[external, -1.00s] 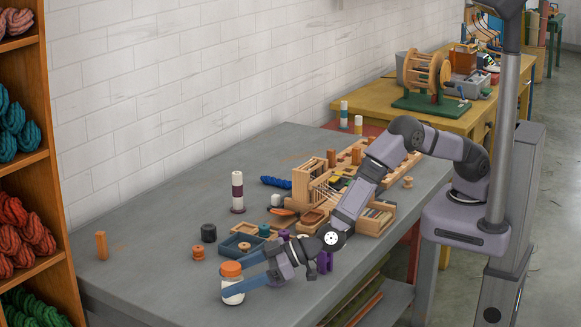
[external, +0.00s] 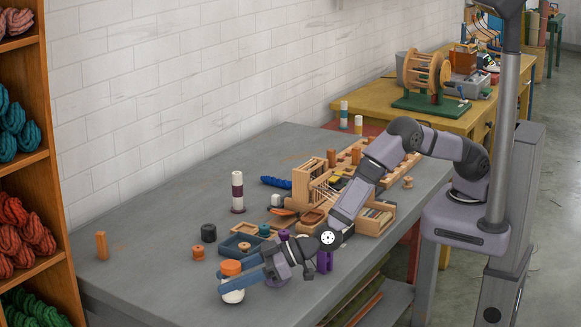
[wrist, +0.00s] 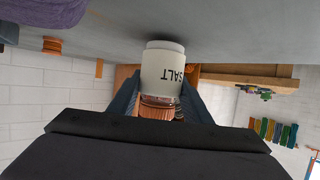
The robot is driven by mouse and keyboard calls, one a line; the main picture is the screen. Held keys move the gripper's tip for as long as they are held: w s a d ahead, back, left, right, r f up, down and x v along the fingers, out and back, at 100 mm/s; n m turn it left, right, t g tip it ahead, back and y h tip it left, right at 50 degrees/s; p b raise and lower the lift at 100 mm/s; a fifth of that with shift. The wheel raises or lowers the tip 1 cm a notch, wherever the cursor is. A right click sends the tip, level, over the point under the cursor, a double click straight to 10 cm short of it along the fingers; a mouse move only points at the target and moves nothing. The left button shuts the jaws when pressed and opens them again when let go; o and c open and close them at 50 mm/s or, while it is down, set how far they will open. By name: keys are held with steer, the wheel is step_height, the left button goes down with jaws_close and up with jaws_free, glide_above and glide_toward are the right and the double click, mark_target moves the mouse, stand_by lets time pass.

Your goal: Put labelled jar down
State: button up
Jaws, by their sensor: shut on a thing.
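The labelled jar (external: 232,296) is white with an orange lid (external: 230,267) and stands upright at the near edge of the grey table. My gripper (external: 238,281) reaches it from the right, with its blue fingers closed around the jar's upper part. In the wrist view the picture is upside down; the jar (wrist: 162,68) shows its "SALT" label and its ribbed orange lid, between the two fingers (wrist: 160,100). The jar's base is at or very close to the tabletop; I cannot tell whether it touches.
A banded white post (external: 237,192) stands farther back.

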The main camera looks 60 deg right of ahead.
step_height(320, 180, up, 11)
steer(key=shift+f, duration=0.15)
step_height(320, 180, up, 4)
steer(key=w+d+m+t+h+b, duration=0.2)
steer(key=w+d+m+h, duration=0.1)
steer(key=w+d, duration=1.25)
steer(key=w+d+m+t+h+b, duration=0.1)
steer(key=w+d+m+h, duration=0.2)
steer(key=w+d, duration=1.25)
steer(key=s+d+m+h+b, duration=0.2)
steer(key=d+m+h, duration=0.1)
steer(key=d, duration=2)
steer(key=s+d+m+h+b, duration=0.15)
steer(key=d+h, duration=0.25)
steer(key=d, duration=1.9)
steer(key=shift+m, duration=0.45)
steer(key=shift+w+a+f, duration=0.1)
steer(key=shift+w+f, duration=0.1)
steer(key=shift+f, duration=3.5)
steer(key=shift+w+a+f, duration=0.1)
steer(key=shift+w+f, duration=0.05)
steer(key=shift+f, duration=3.5)
